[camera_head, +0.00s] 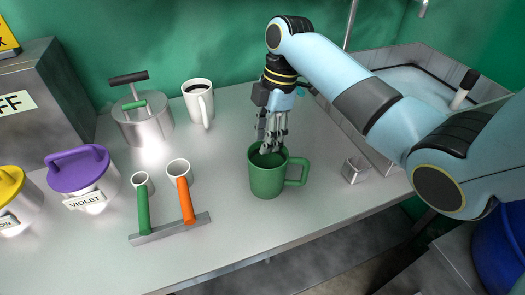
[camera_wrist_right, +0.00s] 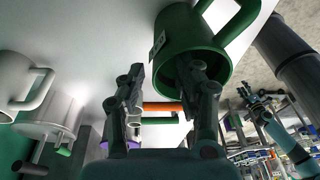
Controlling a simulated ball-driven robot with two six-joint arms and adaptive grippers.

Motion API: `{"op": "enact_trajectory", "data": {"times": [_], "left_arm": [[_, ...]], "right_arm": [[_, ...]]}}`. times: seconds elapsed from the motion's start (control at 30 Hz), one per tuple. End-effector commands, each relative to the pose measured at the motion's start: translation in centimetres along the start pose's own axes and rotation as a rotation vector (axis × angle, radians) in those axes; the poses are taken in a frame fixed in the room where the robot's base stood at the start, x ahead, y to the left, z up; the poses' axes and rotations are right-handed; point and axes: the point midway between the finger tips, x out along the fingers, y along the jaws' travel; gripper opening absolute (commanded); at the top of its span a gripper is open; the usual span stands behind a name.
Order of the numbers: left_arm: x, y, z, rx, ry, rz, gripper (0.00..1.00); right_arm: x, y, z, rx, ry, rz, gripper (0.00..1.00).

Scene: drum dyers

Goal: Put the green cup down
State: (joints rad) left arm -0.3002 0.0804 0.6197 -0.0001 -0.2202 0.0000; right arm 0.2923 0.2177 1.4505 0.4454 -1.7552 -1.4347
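The green cup (camera_head: 267,180) stands upright on the grey table, its handle pointing right. In the right wrist view, the cup (camera_wrist_right: 190,30) shows its open mouth and a small white label. My right gripper (camera_head: 270,142) points down at the cup's back rim. In the right wrist view, this gripper (camera_wrist_right: 163,68) has one finger inside the mouth and one outside the wall, with a gap between the outer finger and the wall; it looks open. My left gripper (camera_wrist_right: 258,98) is small at the right of the wrist view, away from the cup; its opening is unclear.
A rack (camera_head: 170,229) with green-handled and orange-handled ladles lies left of the cup. A white mug (camera_head: 199,101) and a metal pot (camera_head: 146,127) stand behind. Table front is clear.

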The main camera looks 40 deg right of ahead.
Motion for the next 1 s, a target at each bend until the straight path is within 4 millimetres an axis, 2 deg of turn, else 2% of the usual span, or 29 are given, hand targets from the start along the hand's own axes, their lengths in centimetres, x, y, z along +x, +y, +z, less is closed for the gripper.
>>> {"op": "enact_trajectory", "data": {"times": [0.2, 0.4, 1.0], "left_arm": [[0.8, 0.1, 0.1, 0.0, 0.0, 0.0, 0.46], [1.1, 0.1, 0.1, 0.0, 0.0, 0.001, 0.46], [1.1, 0.1, 0.1, 0.0, 0.0, 0.001, 0.46]], "right_arm": [[-4.6, 0.1, 0.1, -0.001, -0.001, 0.004, 0.33], [-6.7, 0.1, 0.0, 0.0, 0.001, 0.0, 0.33], [-7.0, 0.0, 0.0, 0.0, 0.001, -0.001, 0.33]]}}
